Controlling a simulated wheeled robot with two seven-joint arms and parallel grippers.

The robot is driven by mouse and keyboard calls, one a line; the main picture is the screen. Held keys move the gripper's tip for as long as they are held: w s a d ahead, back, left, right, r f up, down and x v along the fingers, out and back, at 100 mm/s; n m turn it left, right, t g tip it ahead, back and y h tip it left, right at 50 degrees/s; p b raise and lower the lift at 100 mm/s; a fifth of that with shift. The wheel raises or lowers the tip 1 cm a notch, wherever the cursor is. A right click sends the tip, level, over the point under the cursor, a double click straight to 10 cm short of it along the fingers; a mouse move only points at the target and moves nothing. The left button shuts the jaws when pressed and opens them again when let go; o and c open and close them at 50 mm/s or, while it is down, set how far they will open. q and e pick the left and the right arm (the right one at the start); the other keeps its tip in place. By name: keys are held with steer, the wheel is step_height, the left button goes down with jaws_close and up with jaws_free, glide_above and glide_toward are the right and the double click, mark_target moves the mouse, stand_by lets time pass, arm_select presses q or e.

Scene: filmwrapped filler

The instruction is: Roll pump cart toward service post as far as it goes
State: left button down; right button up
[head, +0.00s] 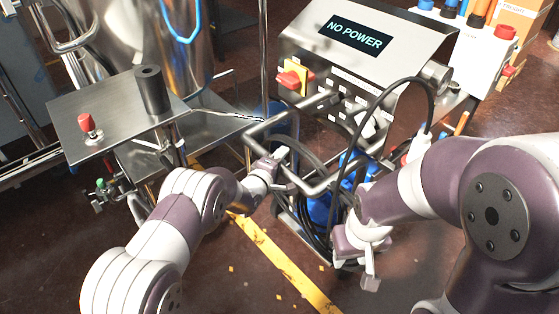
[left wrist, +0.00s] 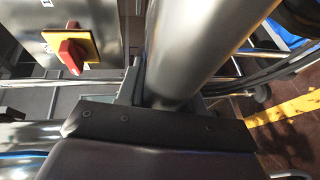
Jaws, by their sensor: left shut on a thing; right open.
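The pump cart (head: 365,65) is a steel cart with a sloped panel whose display reads "NO POWER". A red-and-yellow rotary switch (head: 293,80) is on its front; the switch also shows in the left wrist view (left wrist: 72,50). A bent steel tube handle (head: 318,186) projects from the cart toward me. My left gripper (head: 283,168) is shut on this handle; the tube (left wrist: 195,45) fills the middle of the left wrist view. My right gripper (head: 362,256) is open and empty, below and right of the handle. I cannot tell which thing is the service post.
A steel vessel (head: 150,40) with a blue hose stands at the back left. In front of it is a steel plate (head: 115,105) with a red knob and a black cylinder. Black cables loop beside the handle.

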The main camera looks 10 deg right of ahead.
arm_select(q)
steer(key=c, duration=0.8)
jaws_free()
steer(key=shift+w+a+r, duration=0.1)
steer(key=shift+a+r, duration=0.05)
steer(key=shift+r, duration=0.1)
steer(key=shift+f, duration=0.1)
steer(key=p+v, duration=0.2)
steer(key=v, duration=1.1)
steer(key=shift+p, duration=0.3)
steer(key=shift+f, duration=0.1)
